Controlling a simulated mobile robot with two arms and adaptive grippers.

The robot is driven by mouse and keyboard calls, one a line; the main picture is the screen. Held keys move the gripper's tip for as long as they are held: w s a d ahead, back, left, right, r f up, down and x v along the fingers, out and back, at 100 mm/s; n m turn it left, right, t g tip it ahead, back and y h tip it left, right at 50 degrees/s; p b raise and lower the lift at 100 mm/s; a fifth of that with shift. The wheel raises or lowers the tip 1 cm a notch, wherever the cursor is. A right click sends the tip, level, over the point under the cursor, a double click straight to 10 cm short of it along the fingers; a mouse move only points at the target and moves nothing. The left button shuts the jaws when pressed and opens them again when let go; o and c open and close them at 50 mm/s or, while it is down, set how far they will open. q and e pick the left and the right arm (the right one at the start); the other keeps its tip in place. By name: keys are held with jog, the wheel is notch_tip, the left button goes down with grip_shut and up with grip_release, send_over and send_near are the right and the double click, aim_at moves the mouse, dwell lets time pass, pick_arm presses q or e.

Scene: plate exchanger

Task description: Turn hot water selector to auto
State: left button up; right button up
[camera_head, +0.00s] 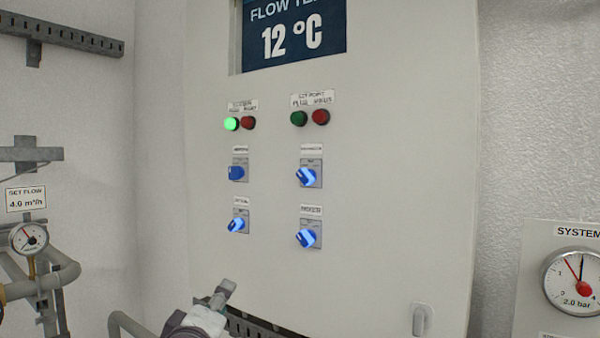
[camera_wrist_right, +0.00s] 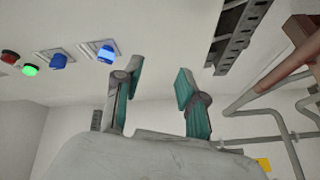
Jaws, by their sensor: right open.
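Blue selector knobs sit on the white cabinet in two columns: upper left (camera_head: 237,173), lower left (camera_head: 237,225), upper right (camera_head: 308,176) and lower right (camera_head: 307,238). Their labels are too blurred to tell which is hot water. The two right knobs and the lower left one sit tilted. My right gripper (camera_head: 222,294) is below the left column, apart from the knobs. In the wrist view my right gripper (camera_wrist_right: 156,88) is open and empty, with two selectors (camera_wrist_right: 58,61) and (camera_wrist_right: 106,53) to its left. My left gripper is not in view.
A cabinet latch (camera_head: 421,320) is at lower right. Gauges (camera_head: 29,237) and (camera_head: 573,282) with pipes flank the cabinet. A slotted rail (camera_head: 262,328) runs beneath.

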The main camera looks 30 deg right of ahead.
jog(key=s+r+m+h, duration=0.2)
jog(key=s+r, duration=0.4)
jog(key=r, duration=0.3)
jog(key=m+g+h+p, duration=0.1)
jog(key=m+h, duration=0.2)
jog(key=m, duration=0.2)
send_near(303, 179)
jog(key=p+x, duration=0.6)
jog(key=x, duration=0.1)
jog(key=shift+w+d+r+p, duration=0.1)
jog(key=shift+d+r+p, duration=0.15)
jog(key=shift+p, duration=0.1)
jog(key=shift+w+d, duration=0.5)
jog(key=shift+w, duration=0.05)
jog(key=shift+c, duration=0.2)
grip_shut()
